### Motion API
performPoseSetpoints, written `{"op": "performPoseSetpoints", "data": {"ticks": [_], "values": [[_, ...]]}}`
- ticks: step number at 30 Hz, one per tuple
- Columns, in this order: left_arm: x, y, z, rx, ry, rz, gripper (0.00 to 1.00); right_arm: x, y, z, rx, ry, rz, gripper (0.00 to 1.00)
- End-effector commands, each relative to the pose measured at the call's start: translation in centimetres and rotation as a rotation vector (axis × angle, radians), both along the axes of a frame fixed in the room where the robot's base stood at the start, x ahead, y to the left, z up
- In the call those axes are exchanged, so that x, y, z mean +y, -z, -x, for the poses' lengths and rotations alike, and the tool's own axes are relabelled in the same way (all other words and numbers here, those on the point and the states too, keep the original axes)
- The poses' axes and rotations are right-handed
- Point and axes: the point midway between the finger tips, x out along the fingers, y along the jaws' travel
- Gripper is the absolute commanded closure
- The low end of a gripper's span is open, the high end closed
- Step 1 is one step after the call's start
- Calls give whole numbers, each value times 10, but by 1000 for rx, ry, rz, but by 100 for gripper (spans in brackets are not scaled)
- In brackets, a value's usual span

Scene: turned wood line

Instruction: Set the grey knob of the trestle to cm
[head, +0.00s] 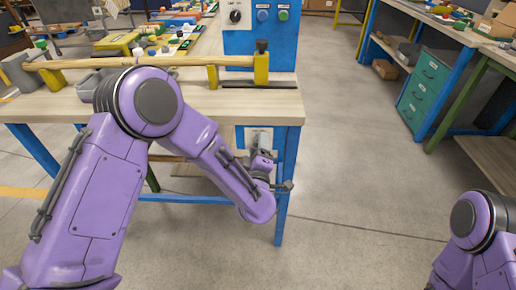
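The blue trestle leg (291,160) stands under the right end of the wooden bench. A light grey plate (250,135) is on its upper part, just below the bench top. A small grey part shows in front of this plate; I cannot tell whether it is the grey knob or part of my gripper. No cm marking can be read. My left gripper (262,152) is at the plate, pointing away from me, mostly hidden by its own wrist. Whether its fingers are open or touch the knob cannot be told. My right gripper is out of view; only the arm shows at lower right.
The bench top (225,103) carries a long turned wood piece (150,61) and a yellow stop (261,68). A blue panel (270,42) with a black dial (235,16) stands behind. A green drawer cabinet (424,85) is at right. The floor between is clear.

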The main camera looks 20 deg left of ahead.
Motion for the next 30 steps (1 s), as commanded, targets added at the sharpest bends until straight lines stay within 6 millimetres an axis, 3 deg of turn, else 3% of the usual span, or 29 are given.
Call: {"op": "performPoseSetpoints", "data": {"ticks": [7, 19, 30], "values": [[-4, 0, 10, -1, 3, -1, 37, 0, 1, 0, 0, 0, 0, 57], [-27, 0, 91, 0, 4, -1, 37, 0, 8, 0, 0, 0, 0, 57], [-29, 0, 101, 0, 0, 0, 37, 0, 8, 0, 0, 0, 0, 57]]}}
